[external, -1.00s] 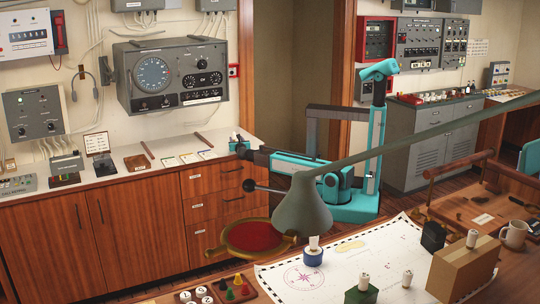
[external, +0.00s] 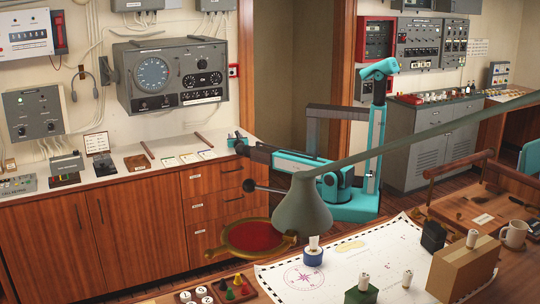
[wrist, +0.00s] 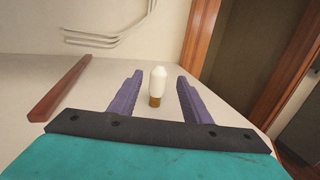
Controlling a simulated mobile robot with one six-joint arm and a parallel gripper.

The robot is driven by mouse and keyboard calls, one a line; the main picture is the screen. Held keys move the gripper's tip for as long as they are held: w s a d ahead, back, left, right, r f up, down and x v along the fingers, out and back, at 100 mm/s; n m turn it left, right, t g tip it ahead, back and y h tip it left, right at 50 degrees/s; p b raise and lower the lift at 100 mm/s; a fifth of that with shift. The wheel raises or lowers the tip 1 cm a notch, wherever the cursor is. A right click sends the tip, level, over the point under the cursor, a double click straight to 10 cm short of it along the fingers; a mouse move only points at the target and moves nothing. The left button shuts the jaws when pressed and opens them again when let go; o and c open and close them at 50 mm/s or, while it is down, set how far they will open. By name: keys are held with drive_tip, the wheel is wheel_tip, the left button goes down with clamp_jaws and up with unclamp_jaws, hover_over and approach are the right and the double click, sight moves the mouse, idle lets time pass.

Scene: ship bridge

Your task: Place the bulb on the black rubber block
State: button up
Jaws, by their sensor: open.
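The bulb (wrist: 158,82) is white with a brass base and stands upright on the pale counter, base down, in the wrist view. My gripper (wrist: 159,84) is open, with one purple finger on each side of the bulb. Gaps show between the bulb and both fingers. In the external view my gripper (external: 236,140) is over the right end of the counter, and the bulb is not clear there. A black block (external: 433,236) stands on the chart table; I cannot tell whether it is rubber.
A reddish-brown bar (wrist: 60,88) lies on the counter left of my gripper. Cards (external: 188,158) and a radio (external: 66,165) are further left. A green lamp (external: 302,205) hangs over the chart table (external: 335,275). A cardboard box (external: 462,268) and mug (external: 513,233) stand there.

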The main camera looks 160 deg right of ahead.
drive_tip(key=shift+x, duration=1.05)
drive_tip(key=shift+s+d, duration=0.1)
drive_tip(key=shift+s, duration=0.05)
drive_tip(key=shift+p+x, duration=0.4)
drive_tip(key=shift+x, duration=2.05)
drive_tip(key=shift+d, duration=0.1)
drive_tip(key=shift+c, duration=0.2)
clamp_jaws()
